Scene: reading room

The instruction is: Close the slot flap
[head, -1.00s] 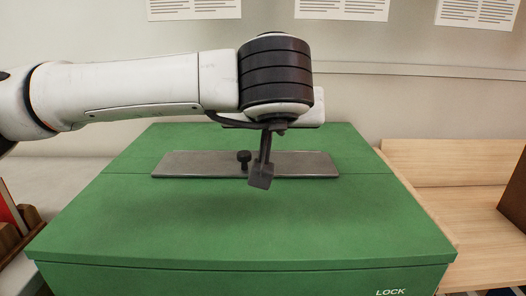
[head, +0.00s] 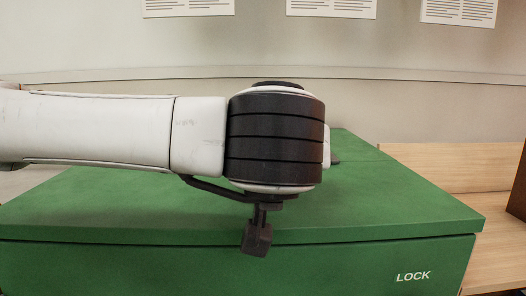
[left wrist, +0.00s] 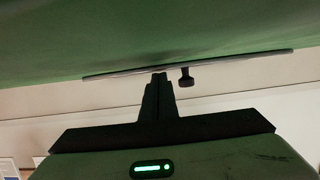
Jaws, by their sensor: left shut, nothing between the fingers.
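The green box (head: 120,212) fills the lower part of the head view, with LOCK on its front. The grey slot flap on its top is almost all hidden behind my left arm in the head view. In the left wrist view the flap (left wrist: 240,59) shows edge-on as a thin grey strip along the green surface. Its dark knob (left wrist: 186,78) sticks out from it. My left gripper (head: 257,238) is shut and empty, in front of the box's front top edge in the head view. Its fingers (left wrist: 160,82) appear beside the knob in the left wrist view, apart from it.
A wooden bench or shelf (head: 435,165) stands right of the box, with a dark brown object (head: 518,190) at the right edge. A pale wall with posters (head: 331,8) is behind. The box top in front of the flap looks clear.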

